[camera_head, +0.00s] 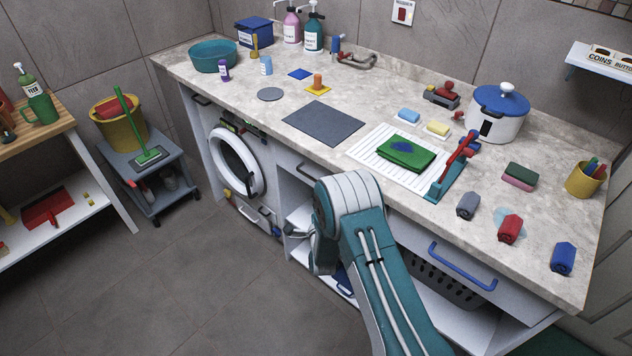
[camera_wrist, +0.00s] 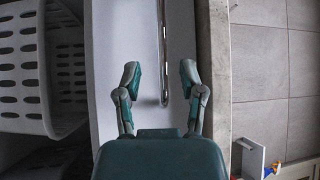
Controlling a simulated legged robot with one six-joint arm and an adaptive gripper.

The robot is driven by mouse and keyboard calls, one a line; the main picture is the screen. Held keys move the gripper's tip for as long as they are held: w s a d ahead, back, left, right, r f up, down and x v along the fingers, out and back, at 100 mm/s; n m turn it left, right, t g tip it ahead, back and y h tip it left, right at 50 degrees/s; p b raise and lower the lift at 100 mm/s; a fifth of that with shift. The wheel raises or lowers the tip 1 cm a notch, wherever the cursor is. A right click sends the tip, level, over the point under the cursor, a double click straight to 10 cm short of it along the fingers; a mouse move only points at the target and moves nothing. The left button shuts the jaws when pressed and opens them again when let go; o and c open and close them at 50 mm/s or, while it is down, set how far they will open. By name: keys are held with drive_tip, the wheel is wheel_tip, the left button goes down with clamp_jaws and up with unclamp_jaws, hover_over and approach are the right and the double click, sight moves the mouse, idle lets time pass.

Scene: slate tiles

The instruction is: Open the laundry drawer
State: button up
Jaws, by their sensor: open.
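A white drawer front (camera_wrist: 145,55) with a slim grey bar handle (camera_wrist: 165,60) fills the middle of the wrist view. The drawer looks shut. My gripper (camera_wrist: 160,82) is open, with one fingertip on each side of the handle's near end. I see clear gaps between the fingers and the bar, and nothing is held. In the head view my gripper (camera_head: 298,235) is low in front of the counter, partly hidden by my arm. A drawer with a blue handle (camera_head: 462,268) is at the right of the counter. No label shows which drawer is the laundry one.
A white slotted basket (camera_wrist: 22,75) lies left of the drawer front in the wrist view. The counter's edge (camera_wrist: 220,60) runs along the right. The washing machine (camera_head: 212,160) stands left of my arm in the head view. Open floor (camera_head: 185,270) lies in front.

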drive_tip(key=w, duration=0.4)
drive_tip(key=w+a+r, duration=0.1)
drive_tip(key=w, duration=0.2)
drive_tip(key=shift+s, duration=0.1)
clamp_jaws()
